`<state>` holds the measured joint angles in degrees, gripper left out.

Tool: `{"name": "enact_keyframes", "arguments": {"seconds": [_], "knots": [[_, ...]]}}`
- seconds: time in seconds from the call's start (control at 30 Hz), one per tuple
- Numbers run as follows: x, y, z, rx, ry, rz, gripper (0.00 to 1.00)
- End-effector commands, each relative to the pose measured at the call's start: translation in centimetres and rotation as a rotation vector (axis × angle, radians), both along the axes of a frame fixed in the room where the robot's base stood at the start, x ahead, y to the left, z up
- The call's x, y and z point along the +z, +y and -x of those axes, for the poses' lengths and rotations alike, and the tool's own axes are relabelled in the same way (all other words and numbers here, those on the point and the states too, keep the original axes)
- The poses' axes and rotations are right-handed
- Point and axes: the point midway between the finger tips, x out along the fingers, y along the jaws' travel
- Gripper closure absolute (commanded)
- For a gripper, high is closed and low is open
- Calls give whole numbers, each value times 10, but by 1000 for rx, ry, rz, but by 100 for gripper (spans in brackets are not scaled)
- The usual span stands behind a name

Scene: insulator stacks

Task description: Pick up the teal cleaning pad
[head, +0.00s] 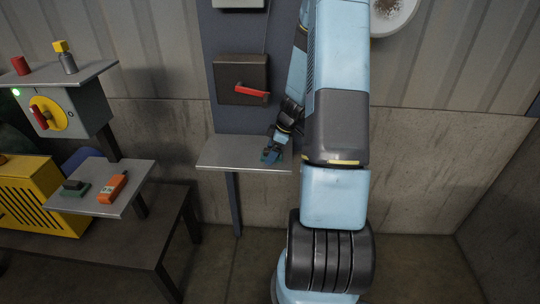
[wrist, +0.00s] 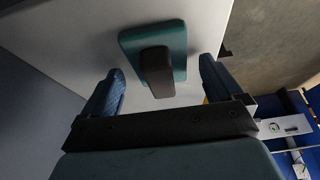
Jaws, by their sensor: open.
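The teal cleaning pad (wrist: 178,42) lies on a pale shelf in the wrist view. It is a flat teal block with a dark raised grip (wrist: 156,70) on top. My gripper (wrist: 161,78) is open, with one blue finger to each side of the grip and nothing held between them. The grip's near end reaches into the space between the fingers in the picture; I cannot tell the exact height gap. In the head view my gripper (head: 271,155) is low over the grey wall shelf (head: 225,153), and I cannot clearly make out the pad there.
A dark box with a red lever (head: 243,82) is on the panel above the shelf. At left, a smaller shelf (head: 100,207) holds a green block with a dark top (head: 74,188) and an orange device (head: 113,187). The shelf's left part is clear.

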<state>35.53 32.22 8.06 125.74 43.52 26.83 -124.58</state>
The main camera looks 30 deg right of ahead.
Motion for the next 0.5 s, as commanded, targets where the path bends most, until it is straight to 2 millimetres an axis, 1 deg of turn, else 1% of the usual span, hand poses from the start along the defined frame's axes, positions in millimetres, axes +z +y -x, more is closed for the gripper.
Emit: {"name": "enact_keyframes", "arguments": {"seconds": [0.07,0.23,0.5], "knots": [[-3,0,0,-2,0,0,6],[-3,1,0,-1,0,0,6],[-3,1,0,0,-1,1,32]]}}
